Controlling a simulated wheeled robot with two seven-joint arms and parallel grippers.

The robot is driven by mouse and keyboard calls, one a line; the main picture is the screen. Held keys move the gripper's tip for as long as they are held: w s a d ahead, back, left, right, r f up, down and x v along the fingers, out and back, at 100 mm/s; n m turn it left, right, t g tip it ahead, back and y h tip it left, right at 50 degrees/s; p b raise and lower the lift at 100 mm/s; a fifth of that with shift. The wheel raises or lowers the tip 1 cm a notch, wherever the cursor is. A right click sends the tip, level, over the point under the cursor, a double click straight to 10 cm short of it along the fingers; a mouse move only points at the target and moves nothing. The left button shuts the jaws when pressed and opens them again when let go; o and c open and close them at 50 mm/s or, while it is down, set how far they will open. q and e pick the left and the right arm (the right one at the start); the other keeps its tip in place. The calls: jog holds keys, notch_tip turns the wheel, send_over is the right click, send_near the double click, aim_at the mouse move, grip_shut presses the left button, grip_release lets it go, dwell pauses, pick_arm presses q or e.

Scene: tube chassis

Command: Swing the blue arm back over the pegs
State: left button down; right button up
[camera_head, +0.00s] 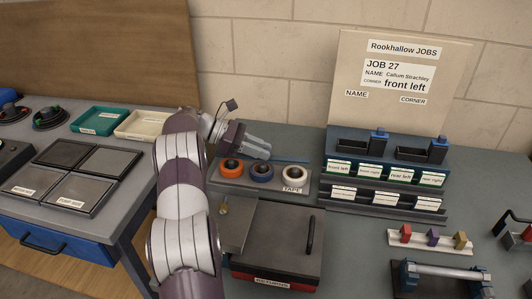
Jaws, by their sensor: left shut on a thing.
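A grey tape holder (219,187) labelled TAPE stands on the bench in the middle. Three rolls sit on its pegs: an orange roll (230,170), a blue roll (262,174) and a white roll (295,175). The blue arm (292,161) shows as a thin bar along the back of the holder, behind the rolls. My left gripper (267,153) reaches in from the left above and behind the rolls. It is shut on the blue arm; the exact contact is partly hidden by the fingers. My right gripper is out of view.
A dark lidded box (277,240) with an upright handle is in front of the holder. Racks of labelled cards (385,175) stand to the right, before a job board (400,85). Trays (100,120) and dark plates lie on the left bench.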

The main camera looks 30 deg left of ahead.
pick_arm(q)
jog(key=shift+s+a+m+g+h+b, duration=0.1)
jog(key=shift+s+m+g+h+b, duration=0.2)
jog(key=shift+s+m+g+b, duration=0.35)
jog(key=c, duration=1.3)
grip_release()
jog(key=o, duration=0.3)
jog(key=shift+s+r, duration=0.1)
jog(key=shift+o, duration=0.2)
